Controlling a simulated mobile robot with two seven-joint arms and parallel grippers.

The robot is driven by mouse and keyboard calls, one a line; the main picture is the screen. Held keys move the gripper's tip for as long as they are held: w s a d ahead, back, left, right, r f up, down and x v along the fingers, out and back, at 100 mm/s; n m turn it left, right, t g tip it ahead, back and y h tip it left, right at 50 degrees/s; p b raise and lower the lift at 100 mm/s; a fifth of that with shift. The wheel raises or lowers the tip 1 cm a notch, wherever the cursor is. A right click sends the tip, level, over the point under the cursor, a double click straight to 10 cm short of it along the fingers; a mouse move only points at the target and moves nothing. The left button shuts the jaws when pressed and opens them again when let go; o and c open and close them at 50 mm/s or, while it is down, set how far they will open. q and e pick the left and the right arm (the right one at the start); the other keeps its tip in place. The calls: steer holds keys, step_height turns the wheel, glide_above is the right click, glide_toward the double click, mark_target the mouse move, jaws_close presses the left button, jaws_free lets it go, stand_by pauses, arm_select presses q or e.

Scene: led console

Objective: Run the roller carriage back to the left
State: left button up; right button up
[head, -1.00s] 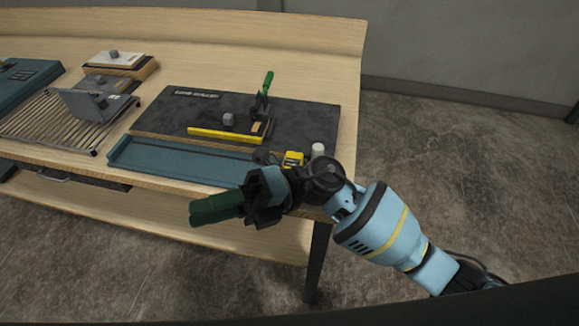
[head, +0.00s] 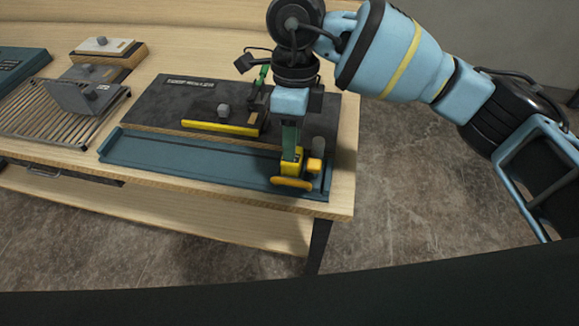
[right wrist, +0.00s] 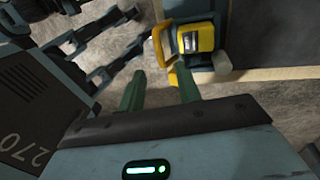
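The yellow roller carriage (head: 293,169) sits at the right end of the blue tray-like track (head: 190,155) along the bench front. It also shows in the right wrist view (right wrist: 197,38), near the tip of one finger. My right gripper (head: 290,148) points down over the carriage, its green fingers overlapping it in the head view. In the right wrist view its two fingers (right wrist: 157,76) stand apart, with no object clearly gripped between them. Whether a finger touches the carriage I cannot tell. My left gripper is in neither view.
A dark board (head: 175,100) with a yellow bar (head: 220,128) and a green-handled clamp (head: 263,75) lies behind the track. A grey post (head: 318,147) stands by the carriage. A slatted rack (head: 45,120) is at left. The track left of the carriage is clear.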

steer(key=shift+x, duration=3.95)
jaws_close()
